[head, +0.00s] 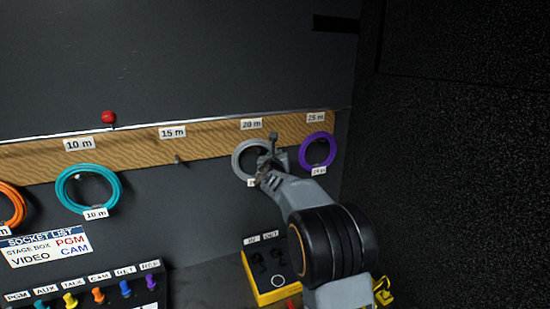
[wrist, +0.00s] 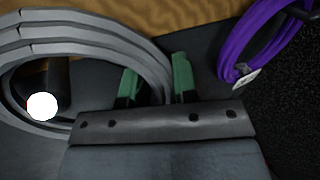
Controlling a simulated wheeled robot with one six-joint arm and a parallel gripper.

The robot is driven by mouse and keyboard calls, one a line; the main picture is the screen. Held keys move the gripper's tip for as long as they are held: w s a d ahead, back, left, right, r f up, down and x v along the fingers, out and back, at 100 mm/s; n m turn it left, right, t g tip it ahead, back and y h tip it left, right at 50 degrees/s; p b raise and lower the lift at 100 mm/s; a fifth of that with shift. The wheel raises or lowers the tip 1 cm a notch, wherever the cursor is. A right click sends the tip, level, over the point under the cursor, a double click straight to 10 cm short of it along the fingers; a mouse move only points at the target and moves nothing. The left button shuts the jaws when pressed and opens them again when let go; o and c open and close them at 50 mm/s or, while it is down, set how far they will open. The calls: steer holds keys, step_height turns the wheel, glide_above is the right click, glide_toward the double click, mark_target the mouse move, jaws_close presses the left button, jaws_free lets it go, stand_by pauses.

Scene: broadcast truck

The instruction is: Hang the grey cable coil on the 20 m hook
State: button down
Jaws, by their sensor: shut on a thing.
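The grey cable coil (head: 238,160) is up against the wooden board, just below the 20 m label (head: 251,125). My gripper (head: 267,170) is shut on the coil's right side, and the arm covers part of the coil and most of its tag. In the wrist view the grey coil (wrist: 95,32) fills the upper left, with its right strands between the green fingertips (wrist: 155,85). A dark round peg end with a white tip (wrist: 42,105) shows inside the coil's ring. I cannot tell whether the coil's weight rests on the hook.
A purple coil (head: 303,152) hangs under the 25 m label, close right of my gripper. A teal coil (head: 61,187) hangs at 10 m and an orange one (head: 12,207) at far left. The 15 m hook (head: 178,160) is bare. A yellow box (head: 272,293) stands below.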

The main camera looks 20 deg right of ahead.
steer(key=shift+r, duration=0.1)
steer(key=c, duration=1)
jaws_free()
steer(key=shift+o, duration=1)
steer(key=shift+f, duration=0.2)
steer(key=shift+s, duration=0.1)
